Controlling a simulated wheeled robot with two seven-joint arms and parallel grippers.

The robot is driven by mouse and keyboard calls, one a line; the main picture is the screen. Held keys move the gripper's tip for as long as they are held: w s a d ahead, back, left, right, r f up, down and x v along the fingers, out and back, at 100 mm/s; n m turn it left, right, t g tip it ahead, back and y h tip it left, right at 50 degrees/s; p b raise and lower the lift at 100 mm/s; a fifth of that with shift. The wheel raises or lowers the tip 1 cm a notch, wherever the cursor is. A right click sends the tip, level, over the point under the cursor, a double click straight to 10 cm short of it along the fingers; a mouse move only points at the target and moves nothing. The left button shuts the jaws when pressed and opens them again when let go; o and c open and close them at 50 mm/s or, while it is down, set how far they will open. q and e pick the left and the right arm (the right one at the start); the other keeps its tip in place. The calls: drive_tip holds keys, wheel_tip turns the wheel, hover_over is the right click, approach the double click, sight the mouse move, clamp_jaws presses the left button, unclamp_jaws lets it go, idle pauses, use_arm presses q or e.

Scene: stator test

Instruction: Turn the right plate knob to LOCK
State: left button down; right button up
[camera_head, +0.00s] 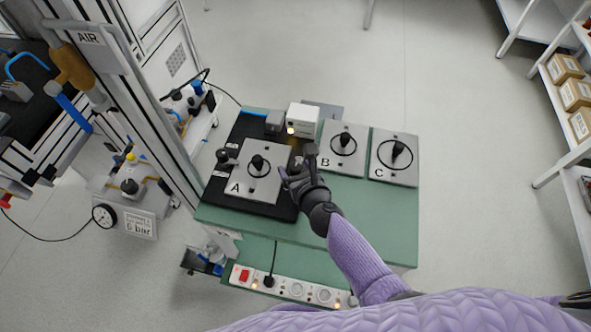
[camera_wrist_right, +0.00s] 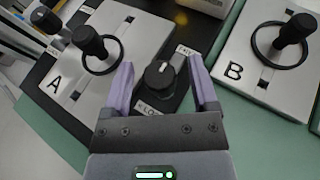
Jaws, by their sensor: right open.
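The right plate knob (camera_wrist_right: 157,77) is a round black knob on a dark base beside plate A (camera_wrist_right: 68,92), in the right wrist view. A small white mark on it faces up and right, toward a partly hidden label. A label reading "LO…" (camera_wrist_right: 150,109) sits below it, partly covered. My right gripper (camera_wrist_right: 161,62) is open, its purple fingers on either side of the knob; I cannot tell whether they touch it. In the head view my right gripper (camera_head: 298,166) is at the right edge of plate A (camera_head: 262,187) and hides the knob.
Plate B (camera_head: 351,142) and plate C (camera_head: 386,171), each with a black handle, lie to the right on the green table (camera_head: 350,220). A white box (camera_head: 303,117) stands behind the gripper. Another black knob (camera_head: 223,156) is left of plate A. The front right of the table is clear.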

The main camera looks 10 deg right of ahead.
drive_tip(key=shift+w, duration=0.2)
clamp_jaws()
